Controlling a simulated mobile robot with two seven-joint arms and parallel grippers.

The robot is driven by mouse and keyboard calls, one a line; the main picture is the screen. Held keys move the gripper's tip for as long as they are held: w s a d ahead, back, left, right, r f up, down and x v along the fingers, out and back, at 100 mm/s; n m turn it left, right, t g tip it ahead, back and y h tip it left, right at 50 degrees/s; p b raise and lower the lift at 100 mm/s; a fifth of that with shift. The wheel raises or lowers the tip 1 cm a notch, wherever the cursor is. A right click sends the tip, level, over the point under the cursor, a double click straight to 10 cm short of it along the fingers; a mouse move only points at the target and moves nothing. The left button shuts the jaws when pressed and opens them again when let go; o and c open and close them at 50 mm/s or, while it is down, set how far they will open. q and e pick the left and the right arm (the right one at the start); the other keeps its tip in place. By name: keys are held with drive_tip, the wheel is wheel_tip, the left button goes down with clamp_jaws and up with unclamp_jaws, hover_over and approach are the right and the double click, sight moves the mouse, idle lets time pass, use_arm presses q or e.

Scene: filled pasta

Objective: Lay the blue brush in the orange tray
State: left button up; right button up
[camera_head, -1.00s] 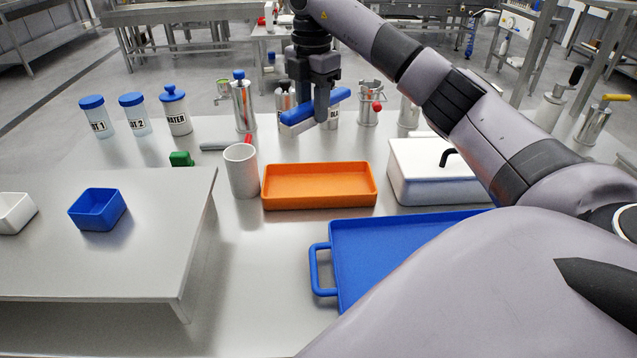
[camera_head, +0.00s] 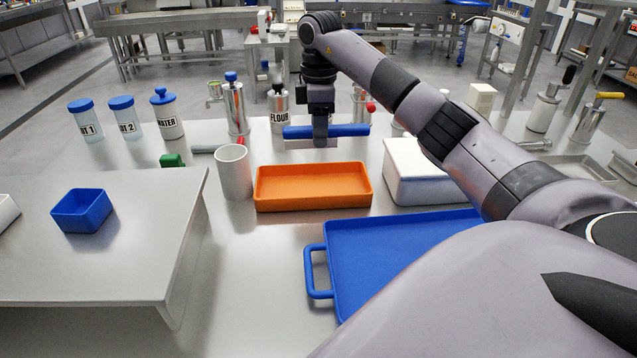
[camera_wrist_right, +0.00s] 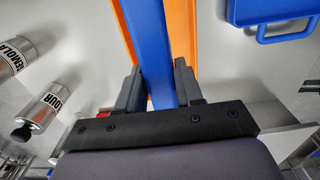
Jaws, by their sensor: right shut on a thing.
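My right gripper (camera_head: 320,138) is shut on the blue brush (camera_head: 347,130) and holds it level, lying left to right in the head view. In the head view the brush appears just behind the far rim of the orange tray (camera_head: 313,205), above the table. In the right wrist view the brush (camera_wrist_right: 151,45) runs between the two fingers (camera_wrist_right: 160,88), with the orange tray (camera_wrist_right: 183,32) partly hidden behind it. The tray looks empty. My left gripper is not in view.
A grey cup (camera_head: 234,172) stands close to the tray's left end. A flour canister (camera_head: 279,112) and other containers stand behind.

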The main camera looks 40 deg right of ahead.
sight(319, 190)
wheel_tip(319, 190, down, 12)
drive_tip(key=shift+f+b, duration=0.1)
drive_tip(key=shift+b, duration=0.2)
drive_tip(key=shift+f, duration=0.15)
drive_tip(key=o, duration=1)
wheel_tip(319, 190, up, 12)
drive_tip(key=shift+r+p, duration=0.25)
drive_tip(key=shift+p, duration=0.1)
drive_tip(key=shift+f, duration=0.1)
